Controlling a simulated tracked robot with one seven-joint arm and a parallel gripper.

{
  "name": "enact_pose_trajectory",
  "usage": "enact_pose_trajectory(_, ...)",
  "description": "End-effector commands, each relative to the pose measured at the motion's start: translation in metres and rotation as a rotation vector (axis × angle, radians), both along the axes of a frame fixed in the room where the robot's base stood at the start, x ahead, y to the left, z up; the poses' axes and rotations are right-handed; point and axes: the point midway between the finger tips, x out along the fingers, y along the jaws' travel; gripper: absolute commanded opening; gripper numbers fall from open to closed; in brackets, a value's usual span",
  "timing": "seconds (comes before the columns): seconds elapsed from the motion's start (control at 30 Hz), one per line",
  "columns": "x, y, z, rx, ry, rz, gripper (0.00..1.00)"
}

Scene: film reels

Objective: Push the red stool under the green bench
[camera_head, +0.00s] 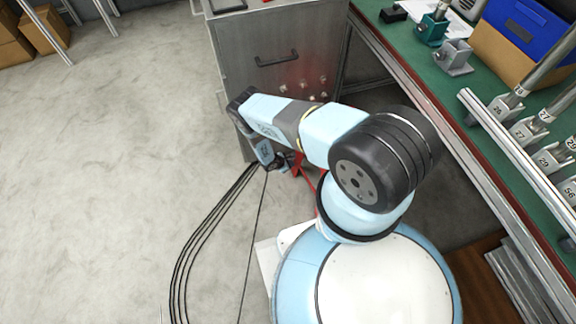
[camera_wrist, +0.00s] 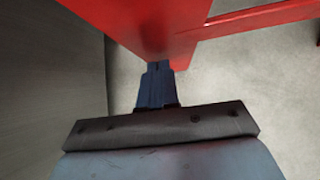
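The red stool (camera_wrist: 150,22) fills the upper part of the wrist view, with a broad red panel and a bar running off to the right. In the head view only small red pieces of the stool (camera_head: 299,166) show beside and below my arm; the rest is hidden by the arm. My gripper (camera_wrist: 157,72) points at the stool with its dark fingers together and nothing seen between them. The fingertips are at the stool's lower edge; I cannot tell whether they touch. The green bench (camera_head: 420,64) runs along the right side of the head view.
Black cables (camera_head: 205,225) lie on the floor at left. Cardboard boxes (camera_head: 42,28) are at the far left. The bench holds metal fixtures and a blue bin (camera_head: 525,35). Open floor lies left.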

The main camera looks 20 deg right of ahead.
Motion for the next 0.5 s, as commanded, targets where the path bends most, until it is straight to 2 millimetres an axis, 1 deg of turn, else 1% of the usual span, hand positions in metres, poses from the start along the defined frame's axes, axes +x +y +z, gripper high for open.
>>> enact_pose_trajectory(0.03,-0.002,-0.005,0.000,-0.003,0.002,-0.001,0.00)
enact_pose_trajectory(0.1,-0.002,-0.010,0.000,-0.005,0.003,-0.001,0.00)
enact_pose_trajectory(0.5,-0.002,-0.033,0.000,-0.006,0.002,-0.002,0.00)
